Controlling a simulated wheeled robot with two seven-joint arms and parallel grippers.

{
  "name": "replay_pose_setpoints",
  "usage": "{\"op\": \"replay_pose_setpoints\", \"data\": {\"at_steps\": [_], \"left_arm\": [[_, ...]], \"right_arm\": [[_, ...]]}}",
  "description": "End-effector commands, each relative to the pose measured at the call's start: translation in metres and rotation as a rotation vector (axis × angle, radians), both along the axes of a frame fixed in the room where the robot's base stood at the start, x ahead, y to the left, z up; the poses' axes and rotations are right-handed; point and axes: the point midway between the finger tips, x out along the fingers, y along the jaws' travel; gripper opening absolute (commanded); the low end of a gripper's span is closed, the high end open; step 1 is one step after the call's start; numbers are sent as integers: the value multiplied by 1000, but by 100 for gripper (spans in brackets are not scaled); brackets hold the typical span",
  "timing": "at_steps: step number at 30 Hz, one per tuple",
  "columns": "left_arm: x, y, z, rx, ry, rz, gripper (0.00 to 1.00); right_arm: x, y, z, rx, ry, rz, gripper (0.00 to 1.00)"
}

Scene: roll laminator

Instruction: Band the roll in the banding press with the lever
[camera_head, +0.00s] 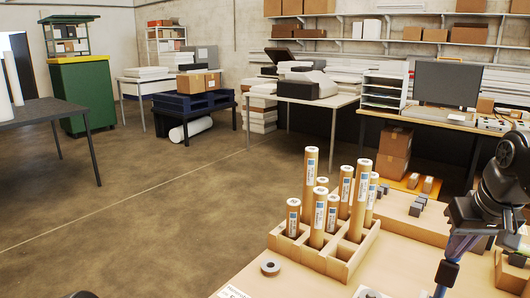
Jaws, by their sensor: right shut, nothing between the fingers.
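Several brown cardboard rolls with white labels stand upright in a divided wooden rack (348,262) on the near table; one tall roll (310,178) is at the left of the group. I cannot make out the banding press or its lever, and cannot tell which roll is the task's. My right arm comes in from the right edge and points down. My right gripper (441,284) is at the bottom edge, right of the rack, shut and empty, its tips hardly showing.
A wooden tray (405,217) with small grey blocks (416,208) is behind the rack. Open floor (150,215) lies to the left.

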Motion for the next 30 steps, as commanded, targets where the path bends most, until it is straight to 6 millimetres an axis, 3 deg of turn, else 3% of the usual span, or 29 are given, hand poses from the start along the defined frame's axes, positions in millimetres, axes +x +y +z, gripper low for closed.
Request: {"op": "replay_pose_setpoints", "data": {"at_steps": [14, 30], "left_arm": [[0, 0, 2, 0, 0, 0, 36], [0, 0, 27, 0, 0, 0, 36]], "right_arm": [[2, -1, 1, 0, 1, 0, 0], [27, -21, 2, 0, -1, 0, 0]]}}
